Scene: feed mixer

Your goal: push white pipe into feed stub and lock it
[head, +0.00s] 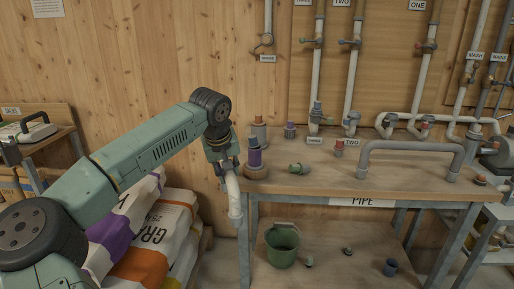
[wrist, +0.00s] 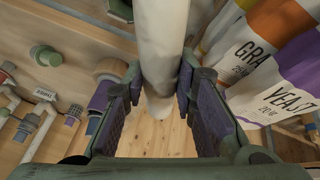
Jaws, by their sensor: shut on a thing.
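My gripper (head: 228,170) is shut on the white pipe (head: 235,203), just off the left end of the bench. In the wrist view the white pipe (wrist: 163,45) lies between the two purple-padded fingers (wrist: 162,100). No stub label clearly reads as feed, so I cannot tell which one is the feed stub. One short pipe end with a clamp-like fitting (head: 264,44) hangs on the wall above a small, hard-to-read label.
A green bucket (head: 282,248) is on the lower shelf.

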